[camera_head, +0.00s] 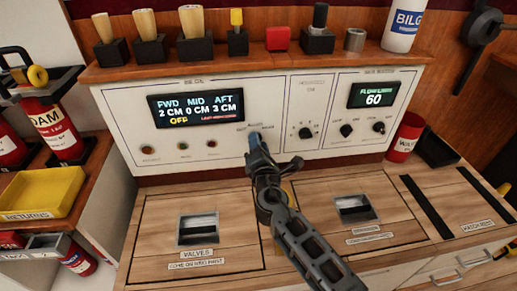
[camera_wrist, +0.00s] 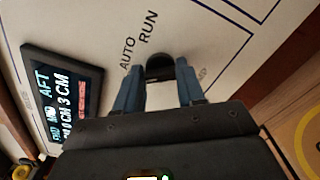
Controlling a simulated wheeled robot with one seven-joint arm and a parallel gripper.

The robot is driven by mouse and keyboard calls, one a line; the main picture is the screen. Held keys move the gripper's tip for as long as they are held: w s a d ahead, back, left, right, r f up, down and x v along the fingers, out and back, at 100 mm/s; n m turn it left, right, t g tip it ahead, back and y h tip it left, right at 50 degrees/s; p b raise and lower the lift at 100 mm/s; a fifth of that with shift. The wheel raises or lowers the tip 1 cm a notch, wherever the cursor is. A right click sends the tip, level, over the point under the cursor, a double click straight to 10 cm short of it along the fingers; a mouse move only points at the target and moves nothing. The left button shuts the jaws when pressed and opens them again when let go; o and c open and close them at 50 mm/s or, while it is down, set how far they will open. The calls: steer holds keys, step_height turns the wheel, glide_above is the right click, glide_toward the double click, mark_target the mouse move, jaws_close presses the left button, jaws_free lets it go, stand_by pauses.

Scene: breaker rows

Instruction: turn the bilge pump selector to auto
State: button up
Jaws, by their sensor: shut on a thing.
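The bilge panel (camera_head: 215,152) is white, with a dark display (camera_head: 196,107) reading FWD 2 CM, MID 0 CM, AFT 3 CM and a yellow OFF. In the wrist view the selector knob (camera_wrist: 159,64) is a round black knob between the blue fingers of my gripper (camera_wrist: 162,80), which is shut on it. The words AUTO and RUN are printed beside the knob; another label is mostly hidden by the right finger. In the head view my gripper (camera_head: 254,140) reaches the panel just right of the display and covers the knob. The knob's pointer is hidden.
Right of my gripper are another knob (camera_head: 305,132) and a panel with a green display (camera_head: 373,94) and two knobs. Small round buttons or lamps line the panel's lower left. The wooden counter below has recessed hatches.

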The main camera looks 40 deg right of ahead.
steer(key=shift+f+m+b, duration=0.15)
steer(key=shift+m+b, duration=1.15)
steer(key=shift+m, duration=0.25)
steer(key=shift+f+m+b, duration=0.1)
steer(key=shift+m+b, duration=1.15)
steer(key=shift+m, duration=0.3)
steer(key=shift+s, duration=0.1)
steer(key=o, duration=1)
steer(key=shift+r, duration=0.1)
steer(key=shift+o, duration=0.2)
steer(key=v, duration=0.7)
steer(key=shift+s+a, duration=0.2)
steer(key=shift+s, duration=0.1)
